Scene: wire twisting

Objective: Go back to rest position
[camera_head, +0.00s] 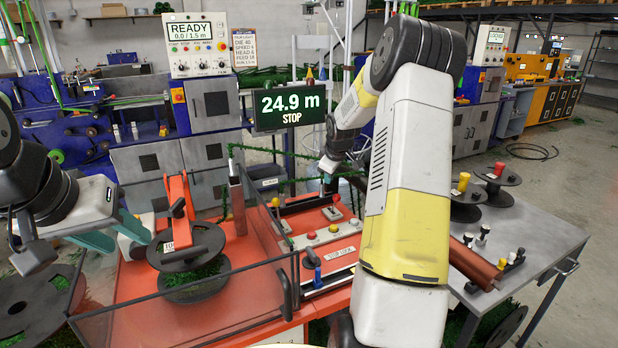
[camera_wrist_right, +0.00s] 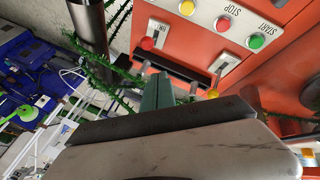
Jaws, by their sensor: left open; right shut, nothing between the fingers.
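My left gripper (camera_head: 117,232) is at the left of the head view, its two teal fingers apart and empty, just left of the dark spool (camera_head: 205,240) with green wire on the orange machine. My right arm reaches across the middle of the head view. My right gripper (camera_head: 328,178) is above the orange panel with the buttons. In the right wrist view its teal fingers (camera_wrist_right: 157,92) are together with nothing between them. Green twisted wire (camera_wrist_right: 110,72) passes close behind the fingers. The panel's START and STOP buttons (camera_wrist_right: 223,23) lie beyond them.
A black display (camera_head: 291,106) reads 24.9 m STOP. A clear guard with a dark frame (camera_head: 180,301) stands at the front of the orange machine. A grey table (camera_head: 545,240) at the right carries spools (camera_head: 497,175) and a reddish-brown roller. Another spool (camera_head: 35,300) is at lower left.

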